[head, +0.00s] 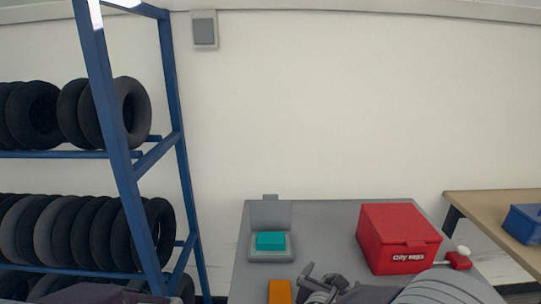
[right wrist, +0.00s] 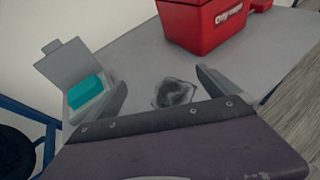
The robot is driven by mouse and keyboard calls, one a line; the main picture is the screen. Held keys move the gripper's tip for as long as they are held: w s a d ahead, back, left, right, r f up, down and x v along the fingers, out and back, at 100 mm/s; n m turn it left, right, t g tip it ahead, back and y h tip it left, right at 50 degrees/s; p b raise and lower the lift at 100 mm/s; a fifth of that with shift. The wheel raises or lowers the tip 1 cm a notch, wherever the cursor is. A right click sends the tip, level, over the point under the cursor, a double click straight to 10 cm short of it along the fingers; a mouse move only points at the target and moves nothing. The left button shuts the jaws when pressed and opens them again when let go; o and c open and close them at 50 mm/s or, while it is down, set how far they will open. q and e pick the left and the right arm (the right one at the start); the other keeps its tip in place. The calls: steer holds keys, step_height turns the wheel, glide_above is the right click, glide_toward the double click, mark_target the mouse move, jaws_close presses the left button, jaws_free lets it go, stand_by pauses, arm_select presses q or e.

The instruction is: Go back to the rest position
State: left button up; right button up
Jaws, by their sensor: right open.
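My right gripper (head: 322,286) is low in the head view, over the front part of the grey table (head: 325,215). In the right wrist view its two fingers (right wrist: 161,78) are spread apart with nothing held between them. A crumpled grey rag-like thing (right wrist: 174,93) lies on the table, seen between the fingers and apart from them. My left gripper is not in view.
A red bin marked "Oily rags" (head: 398,239) stands at the table's right. An open grey case with a teal block (head: 270,241) stands left, behind an orange item (head: 280,291). A blue tyre rack (head: 127,180) stands left; a wooden bench (head: 482,208) right.

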steer(key=s+d+m+g+h, duration=0.1)
steer(key=d+m, duration=0.1)
steer(key=d, duration=0.1)
steer(key=s+d+f+m+g+h, duration=0.1)
steer(key=d, duration=0.2)
steer(key=s+d+f+m+g, duration=0.1)
steer(key=d+m+g, duration=0.1)
steer(key=d, duration=0.1)
steer(key=shift+s+d+m+h, duration=0.15)
steer(key=shift+s+m+h, duration=0.15)
steer(key=shift+h, duration=0.1)
steer(key=s+d+f+m+g+y, duration=0.1)
steer(key=s+d+f+m+g, duration=0.1)
steer(key=s+f+m+g, duration=0.35)
steer(key=s+d+f+m+g+y, duration=0.2)
steer(key=s+m, duration=0.6)
steer(key=w+a+f+m+y, duration=0.15)
steer(key=a+m+y, duration=0.35)
steer(key=a+m, duration=0.5)
step_height(320, 180, up, 13)
steer(key=a+m+p, duration=0.1)
steer(key=p, duration=1.2)
steer(key=shift+w+y, duration=0.2)
steer(key=shift+y, duration=0.1)
steer(key=shift+f+t, duration=0.15)
steer(key=shift+t, duration=0.1)
